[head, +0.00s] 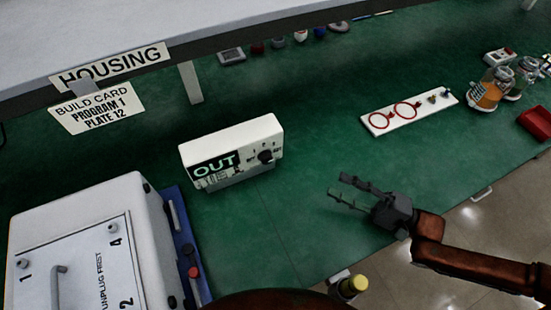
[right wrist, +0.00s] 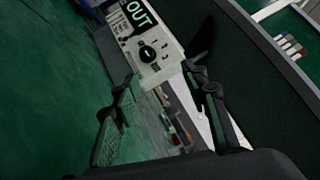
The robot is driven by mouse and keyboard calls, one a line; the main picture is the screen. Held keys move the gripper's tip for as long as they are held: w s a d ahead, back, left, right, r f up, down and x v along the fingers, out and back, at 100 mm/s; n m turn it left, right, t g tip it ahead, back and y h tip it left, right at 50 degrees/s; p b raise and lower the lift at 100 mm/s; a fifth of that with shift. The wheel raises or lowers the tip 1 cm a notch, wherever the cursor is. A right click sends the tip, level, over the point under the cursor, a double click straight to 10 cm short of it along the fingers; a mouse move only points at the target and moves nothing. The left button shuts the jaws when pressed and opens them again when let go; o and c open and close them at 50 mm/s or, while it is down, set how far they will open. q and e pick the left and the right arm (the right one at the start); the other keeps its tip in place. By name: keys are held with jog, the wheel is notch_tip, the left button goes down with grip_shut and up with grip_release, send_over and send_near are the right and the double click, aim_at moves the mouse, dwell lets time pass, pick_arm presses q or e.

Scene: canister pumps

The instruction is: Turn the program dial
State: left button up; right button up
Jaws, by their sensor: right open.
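The program dial (head: 265,156) is a round black knob on the front of a white box (head: 240,138) with an "OUT" display, standing on the green bench. The dial also shows in the right wrist view (right wrist: 147,53), with numbers printed around it. My right gripper (head: 342,189) is open and empty over the bench, to the right of the box and apart from it. In the right wrist view its two fingers (right wrist: 158,92) are spread, with the box beyond them. My left gripper is not in view. A build card (head: 97,108) reading "PROGRAM 1, PLATE 12" hangs at upper left.
A large white housing (head: 95,210) with numbered corners stands at lower left, beside a blue tray (head: 190,262). A white board with red rings (head: 408,112) and jars (head: 490,90) are at the right. The bench between box and right gripper is clear.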

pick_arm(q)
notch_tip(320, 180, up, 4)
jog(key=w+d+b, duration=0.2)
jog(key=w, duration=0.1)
pick_arm(e)
send_near(271, 161)
jog(key=r, duration=0.1)
jog(key=x, duration=0.2)
jog(key=p+x, duration=0.1)
jog(key=x, duration=0.4)
jog(key=shift+a+f+p, duration=0.2)
jog(key=shift+f+p, duration=0.1)
jog(key=shift+p, duration=0.1)
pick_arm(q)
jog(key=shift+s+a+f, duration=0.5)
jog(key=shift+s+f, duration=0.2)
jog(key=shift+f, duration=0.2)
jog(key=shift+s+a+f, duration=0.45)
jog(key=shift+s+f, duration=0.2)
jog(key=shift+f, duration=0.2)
pick_arm(e)
jog(key=shift+w+a, duration=0.3)
jog(key=shift+a, duration=0.35)
jog(key=shift+c, duration=0.5)
grip_shut()
pick_arm(q)
jog(key=shift+p, duration=0.35)
